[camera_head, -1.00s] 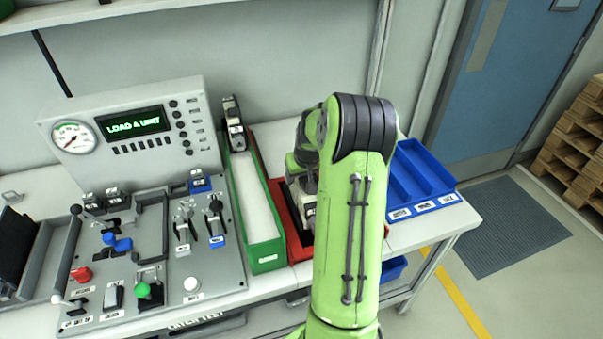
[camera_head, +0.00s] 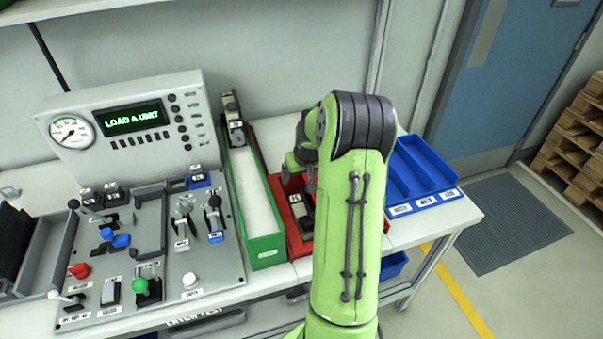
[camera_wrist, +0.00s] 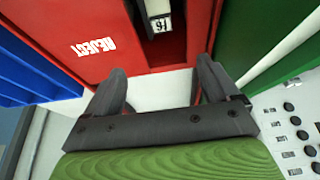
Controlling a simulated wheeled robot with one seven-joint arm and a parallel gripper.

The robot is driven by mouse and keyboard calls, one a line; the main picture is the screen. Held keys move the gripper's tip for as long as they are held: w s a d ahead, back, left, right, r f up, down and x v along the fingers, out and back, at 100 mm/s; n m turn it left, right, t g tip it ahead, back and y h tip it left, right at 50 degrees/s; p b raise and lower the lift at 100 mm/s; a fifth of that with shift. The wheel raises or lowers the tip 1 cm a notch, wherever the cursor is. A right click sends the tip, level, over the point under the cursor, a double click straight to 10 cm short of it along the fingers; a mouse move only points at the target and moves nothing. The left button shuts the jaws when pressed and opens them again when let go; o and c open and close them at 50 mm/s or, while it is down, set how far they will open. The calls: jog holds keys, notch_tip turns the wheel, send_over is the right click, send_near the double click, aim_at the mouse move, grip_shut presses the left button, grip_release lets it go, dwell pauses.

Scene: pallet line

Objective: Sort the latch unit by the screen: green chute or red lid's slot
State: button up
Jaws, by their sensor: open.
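A latch unit (camera_head: 304,217), dark with a pale numbered label, lies in the dark slot of the red reject lid (camera_head: 278,200). In the wrist view the same unit (camera_wrist: 160,18) shows at the top edge, beside the REJECT lettering on the red lid (camera_wrist: 85,62). My gripper (camera_wrist: 160,88) is open with nothing between its fingers, apart from the unit. In the head view it is above the red lid, partly hidden by my arm. The green chute (camera_head: 268,246) stands left of it, with another unit (camera_head: 234,120) at its far end. The screen (camera_head: 133,118) reads LOAD A UNIT.
A blue divided tray (camera_head: 422,180) sits right of my arm. A test panel (camera_head: 205,265) with levers, clamps and knobs fills the bench at left, below the console with a gauge (camera_head: 72,132). A wall stands close behind the bench.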

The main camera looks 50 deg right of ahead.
jog(key=p+v, duration=0.2)
jog(key=v, duration=1.3)
jog(key=shift+s+r, duration=0.2)
jog(key=shift+r, duration=0.1)
dwell(0.5)
